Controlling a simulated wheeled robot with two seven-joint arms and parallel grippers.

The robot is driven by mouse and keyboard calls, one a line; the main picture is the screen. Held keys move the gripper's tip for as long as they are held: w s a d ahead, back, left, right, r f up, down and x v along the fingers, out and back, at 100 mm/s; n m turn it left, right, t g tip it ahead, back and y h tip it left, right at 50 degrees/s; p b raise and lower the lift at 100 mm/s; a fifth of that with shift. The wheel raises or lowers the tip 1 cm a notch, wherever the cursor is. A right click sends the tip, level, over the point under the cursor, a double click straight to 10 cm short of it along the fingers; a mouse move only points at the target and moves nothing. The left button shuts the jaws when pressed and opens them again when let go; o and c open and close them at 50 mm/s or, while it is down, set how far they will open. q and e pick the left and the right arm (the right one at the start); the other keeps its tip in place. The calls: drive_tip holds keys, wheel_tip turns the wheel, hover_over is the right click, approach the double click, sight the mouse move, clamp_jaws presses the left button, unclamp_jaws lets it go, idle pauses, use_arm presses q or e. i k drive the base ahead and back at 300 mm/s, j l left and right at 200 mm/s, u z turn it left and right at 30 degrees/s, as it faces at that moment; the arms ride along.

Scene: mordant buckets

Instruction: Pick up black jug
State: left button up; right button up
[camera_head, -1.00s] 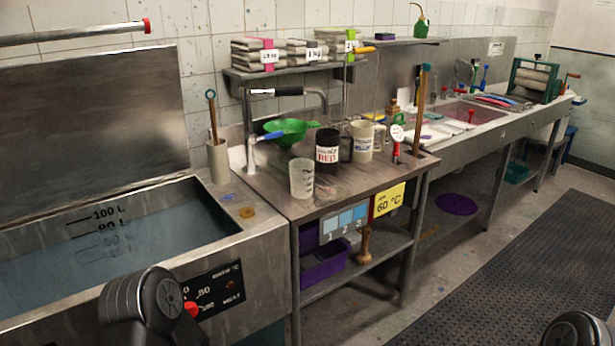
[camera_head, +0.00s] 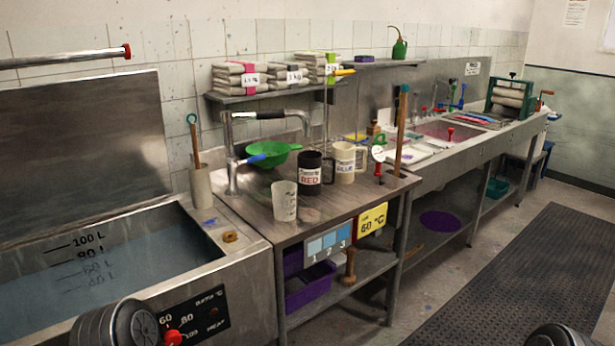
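The black jug (camera_head: 311,174) stands upright on the steel table (camera_head: 345,205). It has a white label with red lettering, and its handle points right. A cream jug (camera_head: 346,162) with a blue-lettered label stands just behind it to the right. A clear beaker (camera_head: 284,201) stands in front of it to the left. Dark rounded parts of my arms show at the bottom left and bottom right edges, well short of the table. Neither gripper's fingers are in view.
A green strainer (camera_head: 268,150) lies behind the black jug, near a bent tap (camera_head: 231,150). A thermometer (camera_head: 378,160) and a wooden stick (camera_head: 402,125) stand to the right. A water tank (camera_head: 120,265) is at left. The dark floor mat (camera_head: 500,285) is clear.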

sight(310, 163)
drive_tip(key=i+l+u, duration=0.15)
drive_tip(key=u, duration=0.3)
drive_tip(key=i+l+u, duration=0.1)
drive_tip(key=l+u, duration=0.15)
drive_tip(key=u, duration=0.25)
drive_tip(key=i+l+u, duration=0.3)
drive_tip(key=l, duration=0.9)
drive_tip(key=l+u, duration=0.35)
drive_tip(key=l, duration=2)
